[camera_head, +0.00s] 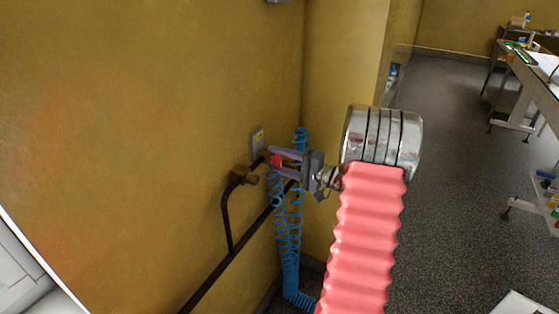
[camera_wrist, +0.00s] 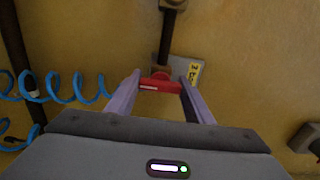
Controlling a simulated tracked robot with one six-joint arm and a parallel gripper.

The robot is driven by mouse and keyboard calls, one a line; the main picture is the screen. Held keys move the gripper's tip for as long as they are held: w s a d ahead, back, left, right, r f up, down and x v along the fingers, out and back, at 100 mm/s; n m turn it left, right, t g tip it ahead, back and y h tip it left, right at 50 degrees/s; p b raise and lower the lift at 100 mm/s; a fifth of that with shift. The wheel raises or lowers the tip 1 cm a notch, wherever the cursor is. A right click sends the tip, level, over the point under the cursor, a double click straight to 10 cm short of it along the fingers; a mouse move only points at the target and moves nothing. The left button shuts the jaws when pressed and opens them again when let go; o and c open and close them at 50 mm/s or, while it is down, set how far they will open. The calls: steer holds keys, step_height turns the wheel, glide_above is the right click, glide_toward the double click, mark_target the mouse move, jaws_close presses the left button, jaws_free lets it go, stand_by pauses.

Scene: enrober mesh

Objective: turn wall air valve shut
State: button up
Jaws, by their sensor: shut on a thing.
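The wall air valve has a red handle (camera_wrist: 160,83) and a brass body (camera_head: 243,175) on a dark pipe by the yellow wall. My gripper (camera_head: 277,160) reaches in from the right and is shut on the red handle. In the wrist view, its two purple fingers (camera_wrist: 158,92) stand on either side of the handle. In the head view only a small red part (camera_head: 277,161) shows between the fingers. The fingers hide part of the handle's ends. A small label plate (camera_wrist: 187,71) sits on the wall behind the valve.
A blue coiled hose (camera_head: 284,220) hangs just below and beside my gripper, and its coils also show at left in the wrist view (camera_wrist: 60,88). A dark pipe (camera_head: 230,262) runs along the wall. The grey floor (camera_head: 450,190) at right is mostly clear, with a bench (camera_head: 530,85) further right.

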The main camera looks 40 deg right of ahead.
steer(key=o, duration=0.6)
steer(key=shift+s+a+f, duration=0.1)
steer(key=shift+f, duration=0.2)
steer(key=o, duration=0.4)
steer(key=shift+r, duration=0.2)
steer(key=shift+o, duration=0.2)
steer(key=v, duration=1.4)
